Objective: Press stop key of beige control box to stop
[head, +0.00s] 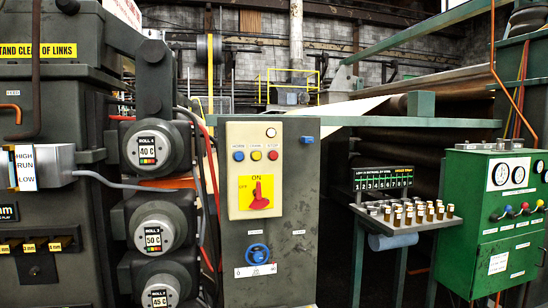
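The beige control box (254,208) is mounted on the upper front of a grey-green cabinet in the middle of the head view. Across its upper part sit a blue key (238,156), a yellow key (256,156) and a red key (273,155), each with a small label above. The label over the red key looks like STOP. A pale round lamp (270,132) is above them. Below is a red rotary switch (258,193) on a yellow plate marked ON. Neither of my grippers shows in the view.
A blue handwheel (257,253) is lower on the cabinet. Roll housings (153,148) with temperature labels and hanging cables stand to the left. A tray of small bottles (405,216) and a green panel (505,220) with gauges are at the right. Nothing blocks the box's front.

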